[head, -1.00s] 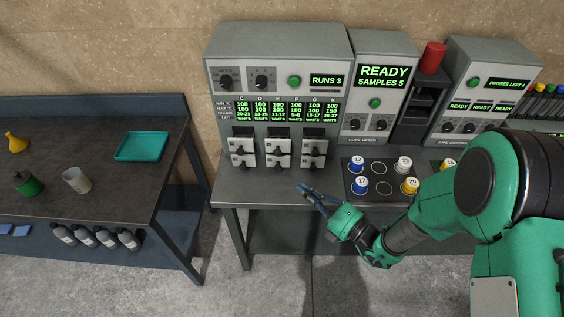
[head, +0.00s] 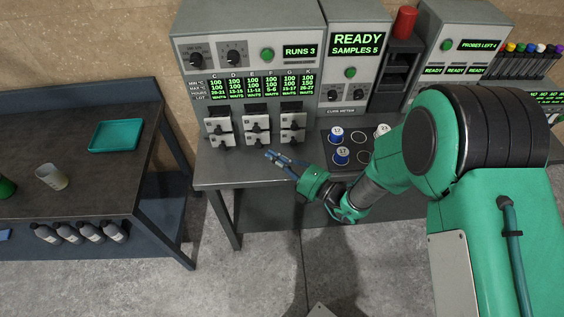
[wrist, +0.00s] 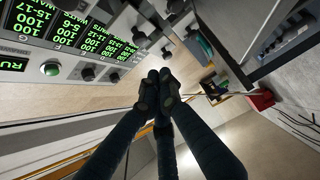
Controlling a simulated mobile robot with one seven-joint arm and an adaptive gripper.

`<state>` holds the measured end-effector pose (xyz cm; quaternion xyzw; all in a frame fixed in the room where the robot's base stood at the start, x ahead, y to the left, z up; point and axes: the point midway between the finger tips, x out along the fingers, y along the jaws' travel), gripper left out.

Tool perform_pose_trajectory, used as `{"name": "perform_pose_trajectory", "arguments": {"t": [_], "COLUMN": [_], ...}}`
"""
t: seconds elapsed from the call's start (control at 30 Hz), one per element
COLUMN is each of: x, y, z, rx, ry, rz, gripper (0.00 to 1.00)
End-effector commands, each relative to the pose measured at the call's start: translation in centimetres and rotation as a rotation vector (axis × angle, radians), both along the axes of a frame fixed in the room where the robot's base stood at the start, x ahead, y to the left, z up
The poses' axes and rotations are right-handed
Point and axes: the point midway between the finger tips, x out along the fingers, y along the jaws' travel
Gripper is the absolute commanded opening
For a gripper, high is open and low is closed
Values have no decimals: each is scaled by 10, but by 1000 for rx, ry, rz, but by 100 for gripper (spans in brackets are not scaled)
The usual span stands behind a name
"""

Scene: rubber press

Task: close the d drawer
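The oven (head: 250,50) stands on the bench, with a display of columns headed C, D, E, F, G and K. Below it are several pale drawer fronts with dark handles in two rows, including an upper left one (head: 218,124), an upper middle one (head: 256,122) and a lower left one (head: 221,141). Drawer letters are too small to read, so I cannot tell which is D. Dark gaps show above the upper fronts; how far each stands out is unclear. My gripper (head: 270,155) is in front of and below the drawers, apart from them. In the wrist view my gripper (wrist: 159,92) has its fingertips together, holding nothing.
The cure meter (head: 353,60) stands right of the oven. A dark plate (head: 326,142) with numbered pots, such as a blue one (head: 341,154), lies right of my gripper. The bench front strip (head: 225,175) is clear. A side table with a teal tray (head: 116,136) stands left.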

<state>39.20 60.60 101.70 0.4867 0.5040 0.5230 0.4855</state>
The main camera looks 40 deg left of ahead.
Motion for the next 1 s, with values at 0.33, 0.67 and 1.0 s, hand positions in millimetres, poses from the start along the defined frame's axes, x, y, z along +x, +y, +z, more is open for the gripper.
{"name": "perform_pose_trajectory", "arguments": {"t": [0.33, 0.67, 1.0], "x": [3, 23, 24], "y": [55, 75, 77], "z": [0, 2, 2], "rx": [1, 0, 0], "ry": [-3, -2, -1], "rz": [0, 0, 0], "gripper": [0, 0, 0]}}
